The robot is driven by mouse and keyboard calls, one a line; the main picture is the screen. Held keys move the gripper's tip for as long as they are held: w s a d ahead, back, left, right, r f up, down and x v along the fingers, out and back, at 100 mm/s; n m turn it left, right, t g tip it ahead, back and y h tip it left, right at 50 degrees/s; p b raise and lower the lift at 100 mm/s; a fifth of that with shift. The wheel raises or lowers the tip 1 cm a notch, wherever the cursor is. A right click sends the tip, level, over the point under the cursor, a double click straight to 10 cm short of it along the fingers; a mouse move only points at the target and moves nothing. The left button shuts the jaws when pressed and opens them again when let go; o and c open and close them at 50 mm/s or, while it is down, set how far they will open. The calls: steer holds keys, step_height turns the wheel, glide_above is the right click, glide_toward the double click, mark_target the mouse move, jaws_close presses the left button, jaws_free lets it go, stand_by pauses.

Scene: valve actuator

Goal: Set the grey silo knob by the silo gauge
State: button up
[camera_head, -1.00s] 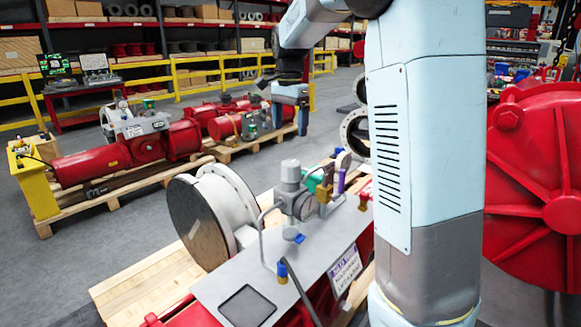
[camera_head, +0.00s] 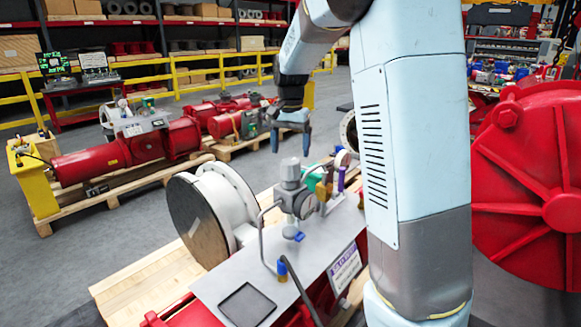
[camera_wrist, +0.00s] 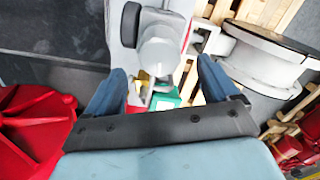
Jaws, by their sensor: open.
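The grey silo knob (camera_head: 290,169) is a pale grey cylinder upright on top of the grey regulator, above the metal plate (camera_head: 215,285). The silo gauge (camera_head: 305,205) is a small round dial on the regulator's front; its reading is too small to tell. In the head view my gripper (camera_head: 291,140) hangs above the knob, fingers down and spread, apart from it. In the wrist view my gripper (camera_wrist: 162,78) is open and empty; a round grey top, which looks like the knob (camera_wrist: 158,56), shows between and beyond the fingers.
A white flanged pipe piece (camera_head: 225,195) stands left of the regulator. Green and brass fittings (camera_head: 323,190) and a second small gauge (camera_head: 342,158) sit close behind it. A bent tube (camera_head: 262,235) runs along its left. A big red wheel-like housing (camera_head: 540,190) stands at right.

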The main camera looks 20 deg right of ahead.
mark_target(291, 161)
step_height(291, 161, down, 7)
steer(key=shift+r, duration=0.2)
stand_by(0.3)
steer(key=c, duration=1)
steer(key=shift+c, duration=0.2)
